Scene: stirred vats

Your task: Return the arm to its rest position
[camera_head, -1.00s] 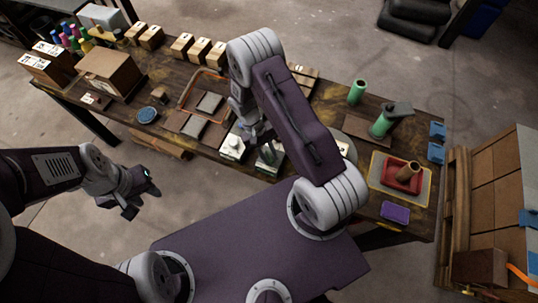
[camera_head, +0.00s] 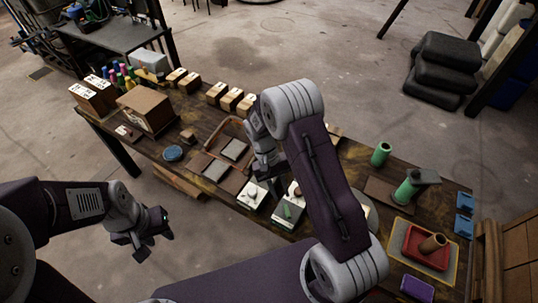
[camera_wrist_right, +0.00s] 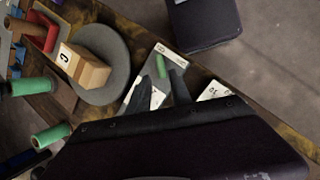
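My right arm, dark purple with grey joints, reaches over the table in the head view. Its gripper (camera_head: 266,168) hangs above and behind two white scales. In the right wrist view its two dark fingers (camera_wrist_right: 165,88) are apart, with nothing held between them. A small green cylinder (camera_head: 288,211) stands on the nearer-right scale (camera_head: 281,222), below and apart from the fingers; it also shows in the right wrist view (camera_wrist_right: 162,67). My left gripper (camera_head: 150,236) is off the table's front edge, low at the left, empty with its fingers apart.
The wooden table (camera_head: 215,116) holds cardboard boxes (camera_head: 147,108), small labelled blocks, a blue disc (camera_head: 173,153), a framed tray (camera_head: 213,168), green cylinders (camera_head: 381,154) and a red tray (camera_head: 410,254). Open floor lies in front of the table at the left.

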